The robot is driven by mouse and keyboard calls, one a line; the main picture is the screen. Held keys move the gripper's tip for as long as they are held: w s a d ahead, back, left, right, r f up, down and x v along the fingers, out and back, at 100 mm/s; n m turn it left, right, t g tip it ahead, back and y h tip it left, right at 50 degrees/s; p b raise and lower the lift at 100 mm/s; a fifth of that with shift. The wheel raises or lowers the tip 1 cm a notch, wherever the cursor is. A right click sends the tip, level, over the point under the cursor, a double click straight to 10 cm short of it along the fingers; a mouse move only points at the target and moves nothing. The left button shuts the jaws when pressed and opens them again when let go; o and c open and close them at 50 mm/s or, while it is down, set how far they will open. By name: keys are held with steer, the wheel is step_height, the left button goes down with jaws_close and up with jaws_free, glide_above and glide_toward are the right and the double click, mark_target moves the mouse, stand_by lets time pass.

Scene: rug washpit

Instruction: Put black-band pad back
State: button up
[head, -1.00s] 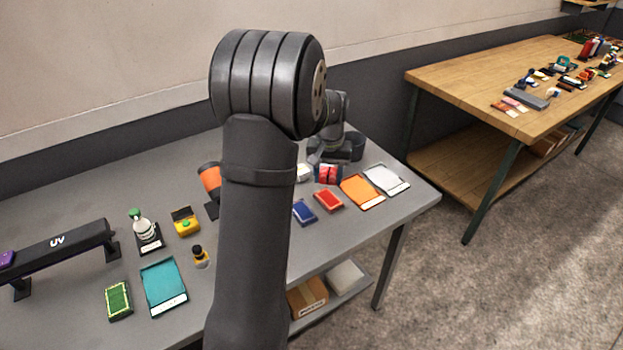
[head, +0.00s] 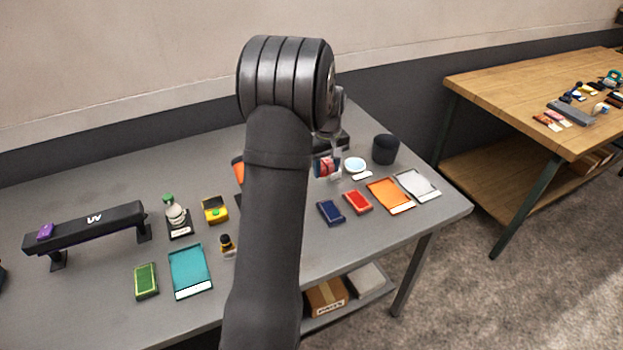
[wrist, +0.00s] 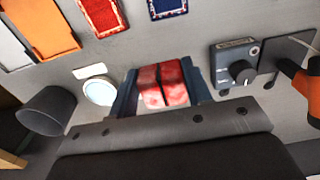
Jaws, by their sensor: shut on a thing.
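My gripper (head: 327,168) hangs over the back of the grey table, beyond the red and blue pads. In the wrist view, my gripper (wrist: 162,88) is shut on a red pad (wrist: 150,90) with a thin dark band across its middle. The held pad (head: 324,167) is small and partly covered by the fingers in the head view. A red pad (head: 357,201) and a blue pad (head: 330,212) lie side by side on the table; they also show in the wrist view. A green pad (head: 146,281) lies at the front left.
A white round dish (head: 355,165), black cup (head: 385,149), orange tray (head: 388,192) and white tray (head: 416,183) are at the right. A dark device with a knob (wrist: 236,64) is beside my gripper. A teal tray (head: 189,265) and UV bar (head: 85,227) are at the left.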

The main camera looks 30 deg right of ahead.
steer(key=w+f, duration=0.1)
steer(key=w+a+f, duration=0.1)
steer(key=w, duration=0.1)
steer(key=w+a+f, duration=0.1)
steer(key=shift+w+a+f, duration=0.1)
steer(key=shift+w+a, duration=0.1)
steer(key=shift+w, duration=0.15)
steer(key=shift+f, duration=2)
steer(key=shift+f, duration=0.2)
steer(key=o, duration=0.9)
steer(key=shift+r, duration=0.1)
step_height(320, 180, up, 12)
steer(key=shift+r, duration=0.1)
